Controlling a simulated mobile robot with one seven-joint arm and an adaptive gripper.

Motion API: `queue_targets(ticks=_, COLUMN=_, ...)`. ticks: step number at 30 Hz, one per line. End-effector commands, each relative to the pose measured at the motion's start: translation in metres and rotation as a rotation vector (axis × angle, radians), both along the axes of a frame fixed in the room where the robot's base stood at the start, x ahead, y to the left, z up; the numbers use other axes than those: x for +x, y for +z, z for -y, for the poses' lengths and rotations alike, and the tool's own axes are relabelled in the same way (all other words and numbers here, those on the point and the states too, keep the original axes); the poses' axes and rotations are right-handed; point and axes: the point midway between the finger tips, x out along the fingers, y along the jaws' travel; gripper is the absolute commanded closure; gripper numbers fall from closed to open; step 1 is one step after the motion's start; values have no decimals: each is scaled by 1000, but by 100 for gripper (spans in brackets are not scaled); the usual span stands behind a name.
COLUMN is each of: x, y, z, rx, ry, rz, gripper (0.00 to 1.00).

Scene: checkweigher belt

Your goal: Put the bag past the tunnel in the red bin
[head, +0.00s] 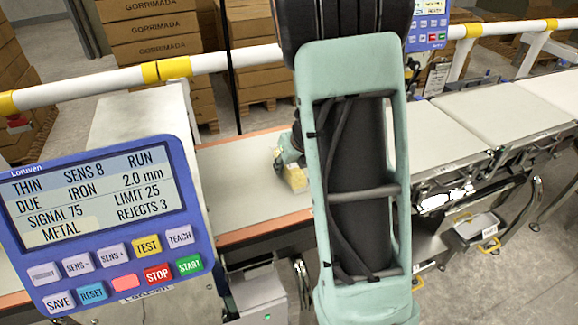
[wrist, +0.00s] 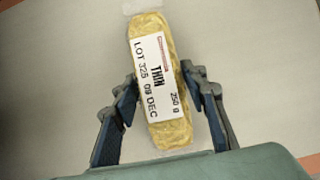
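The bag (wrist: 158,80) is a yellow-gold packet with a white label reading "THIN", lying on a pale belt (head: 240,180). In the head view the bag (head: 296,179) shows just right of my gripper (head: 284,160), partly hidden by my arm. In the wrist view my gripper (wrist: 160,88) has one dark blue finger on each side of the bag, tips at or very near its edges. Whether the fingers press on it is unclear. A pale housing (head: 138,118), possibly the tunnel, stands over the belt at left. I see no red bin.
A blue control panel (head: 100,225) showing "METAL" and "REJECTS 3" fills the lower left. A white and yellow rail (head: 100,84) runs behind the belt. More conveyor sections (head: 480,117) stand at right, with a small grey tray (head: 478,226) below. Cartons (head: 150,25) are stacked behind.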

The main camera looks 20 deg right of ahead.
Motion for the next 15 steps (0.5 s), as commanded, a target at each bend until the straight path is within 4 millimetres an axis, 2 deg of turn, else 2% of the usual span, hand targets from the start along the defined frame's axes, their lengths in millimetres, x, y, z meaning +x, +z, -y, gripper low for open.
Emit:
queue_targets(ticks=1, x=0, y=0, z=0, rx=0, ry=0, rz=0, gripper=68)
queue_targets(ticks=9, x=0, y=1, z=0, rx=-1, ry=0, rz=1, gripper=97)
queue_targets(ticks=15, x=0, y=1, z=0, rx=-1, ry=0, rz=1, gripper=97)
